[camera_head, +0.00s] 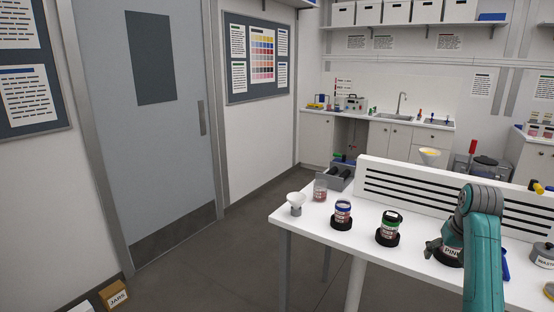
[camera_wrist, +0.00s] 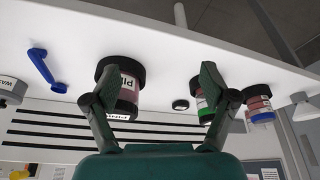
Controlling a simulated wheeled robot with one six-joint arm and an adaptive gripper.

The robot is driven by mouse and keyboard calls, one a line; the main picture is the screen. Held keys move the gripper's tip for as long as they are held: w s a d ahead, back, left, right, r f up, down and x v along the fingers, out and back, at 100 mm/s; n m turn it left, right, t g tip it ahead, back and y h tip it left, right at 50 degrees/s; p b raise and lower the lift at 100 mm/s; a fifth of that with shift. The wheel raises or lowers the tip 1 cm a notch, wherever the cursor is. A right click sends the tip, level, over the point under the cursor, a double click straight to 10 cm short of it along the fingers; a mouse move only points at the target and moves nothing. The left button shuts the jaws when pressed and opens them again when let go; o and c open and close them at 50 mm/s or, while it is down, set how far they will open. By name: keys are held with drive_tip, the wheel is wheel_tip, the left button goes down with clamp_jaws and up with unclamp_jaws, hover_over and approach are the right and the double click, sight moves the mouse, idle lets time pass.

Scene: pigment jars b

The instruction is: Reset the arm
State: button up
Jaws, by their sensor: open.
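My gripper (camera_wrist: 157,88) is open in the wrist view, its two dark fingers spread apart with nothing between their tips. In the head view my gripper (camera_head: 436,250) is at the right of the white table (camera_head: 322,234), next to a jar labelled PINK (camera_head: 452,256) that my arm partly hides. In the wrist view, which looks upside down, the pink jar (camera_wrist: 128,82) shows behind the left finger, with its dark base against the table. I cannot tell whether the finger touches it.
A green-banded jar (camera_head: 389,226) and a blue-banded jar (camera_head: 343,213) stand on dark bases to the left. A white funnel (camera_head: 296,202) and a glass jar (camera_head: 320,190) are farther left. A blue scoop (camera_wrist: 42,68) and a waste jar (camera_head: 543,257) are to the right. A slotted white panel (camera_head: 420,190) backs the table.

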drive_tip(key=s+a+f+t, duration=0.1)
drive_tip(key=s+a+f, duration=0.15)
drive_tip(key=f, duration=0.45)
drive_tip(key=s+a+f+t, duration=0.1)
drive_tip(key=s+a+f, duration=0.15)
drive_tip(key=f, duration=0.55)
drive_tip(key=s+a+f, duration=0.1)
drive_tip(key=a+f, duration=0.3)
drive_tip(key=f, duration=0.3)
drive_tip(key=s+a+f+n+t, duration=0.1)
drive_tip(key=s+a+f+t, duration=0.1)
drive_tip(key=s+a+f, duration=0.55)
drive_tip(key=s+a+f+t, duration=0.1)
drive_tip(key=s+a+f, duration=0.25)
drive_tip(key=s, duration=0.65)
drive_tip(key=s+a+r+n+t, duration=0.1)
drive_tip(key=s+a+r+t, duration=0.15)
drive_tip(key=s, duration=0.75)
drive_tip(key=s+a+r+t, duration=0.1)
drive_tip(key=s+a, duration=0.2)
drive_tip(key=s, duration=0.8)
drive_tip(key=s+a+r+t+y, duration=0.1)
drive_tip(key=s+a+r+t, duration=0.1)
drive_tip(key=s+r, duration=1.2)
wheel_tip(320, 180, up, 2)
drive_tip(key=shift+a+r+n+t, duration=0.15)
drive_tip(key=shift+a+n+t, duration=0.2)
drive_tip(key=shift+a+n, duration=0.05)
